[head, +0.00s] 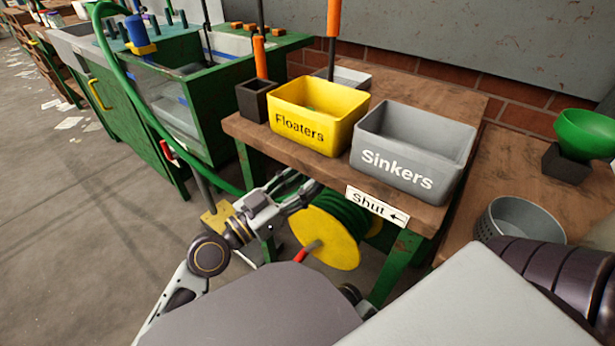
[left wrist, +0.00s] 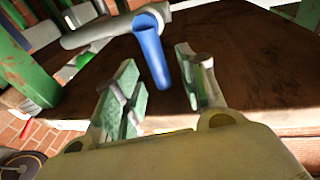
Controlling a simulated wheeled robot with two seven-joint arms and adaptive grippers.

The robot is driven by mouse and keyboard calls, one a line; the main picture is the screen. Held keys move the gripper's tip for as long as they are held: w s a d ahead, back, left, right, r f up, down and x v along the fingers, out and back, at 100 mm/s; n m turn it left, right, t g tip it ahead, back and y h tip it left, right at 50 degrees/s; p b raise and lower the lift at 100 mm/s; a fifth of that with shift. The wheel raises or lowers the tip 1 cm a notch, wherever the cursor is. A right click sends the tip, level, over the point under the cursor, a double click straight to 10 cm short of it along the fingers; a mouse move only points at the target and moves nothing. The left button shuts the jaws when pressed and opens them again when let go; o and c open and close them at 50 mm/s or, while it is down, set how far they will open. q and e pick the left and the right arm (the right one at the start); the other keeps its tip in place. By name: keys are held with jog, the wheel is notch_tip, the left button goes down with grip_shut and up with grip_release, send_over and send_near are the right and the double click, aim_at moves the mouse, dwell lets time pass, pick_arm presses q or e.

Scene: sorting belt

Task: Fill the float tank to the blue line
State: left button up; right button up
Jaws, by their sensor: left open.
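The green-framed float tank (head: 172,105) with a clear front stands at the left in the head view. A green hose (head: 150,112) arches over the tank and runs down toward the bench. My left gripper (head: 296,190) is low at the bench's front edge, by the hose reel. In the left wrist view, a blue lever (left wrist: 153,52) on a grey pipe (left wrist: 95,33) shows between and beyond the open, empty fingers. I cannot tell whether they touch it. The head view hides the lever. My right gripper is out of view.
The wooden bench (head: 480,110) holds a yellow "Floaters" bin (head: 322,133) and a grey "Sinkers" bin (head: 405,172). A "Shut" sign (head: 377,205) with a left arrow is on its front edge. A yellow reel (head: 325,238) of hose sits below. Floor at left is mostly clear.

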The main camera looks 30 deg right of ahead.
pick_arm(q)
jog(key=v, duration=0.8)
jog(key=shift+a, duration=0.15)
dwell(1.0)
